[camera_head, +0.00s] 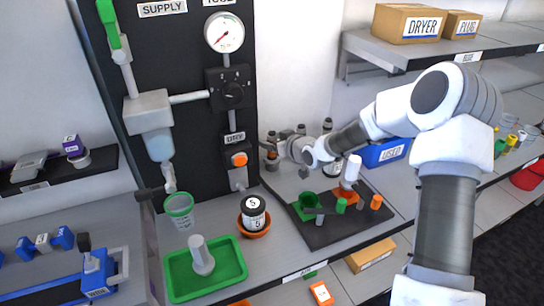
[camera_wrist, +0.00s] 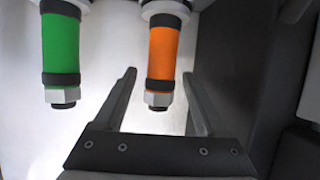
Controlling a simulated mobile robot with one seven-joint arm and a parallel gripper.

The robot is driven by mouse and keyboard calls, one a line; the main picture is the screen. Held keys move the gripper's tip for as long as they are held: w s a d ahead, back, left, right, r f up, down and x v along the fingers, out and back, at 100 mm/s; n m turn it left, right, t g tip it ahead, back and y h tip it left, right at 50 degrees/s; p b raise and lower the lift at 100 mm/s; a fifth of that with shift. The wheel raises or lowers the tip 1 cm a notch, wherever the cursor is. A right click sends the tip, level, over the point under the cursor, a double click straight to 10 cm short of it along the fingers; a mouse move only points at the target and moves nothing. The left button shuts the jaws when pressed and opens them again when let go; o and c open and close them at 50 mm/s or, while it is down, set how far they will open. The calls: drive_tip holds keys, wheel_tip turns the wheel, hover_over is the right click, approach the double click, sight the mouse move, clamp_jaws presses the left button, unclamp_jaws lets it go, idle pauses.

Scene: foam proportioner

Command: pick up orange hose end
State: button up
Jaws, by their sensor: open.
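In the wrist view the orange hose end (camera_wrist: 165,55) hangs down, with black bands and a metal nut at its lower end. A green hose end (camera_wrist: 61,50) hangs to its left. My gripper (camera_wrist: 159,76) is open, with one finger on each side of the orange hose end in the picture. I see gaps on both sides and cannot tell the depth between them. In the head view my gripper (camera_head: 285,148) is beside the right edge of the black panel; its fingertips are hard to make out, and I cannot clearly identify the hose ends there.
The black panel (camera_head: 178,90) carries a gauge (camera_head: 224,33) and valves. A dark mat (camera_head: 325,228) with green and orange fittings lies below my arm. A blue bin (camera_head: 386,152) and a shelf with boxes are to the right. A dark wall (camera_wrist: 235,70) stands close right in the wrist view.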

clamp_jaws()
idle(1.3)
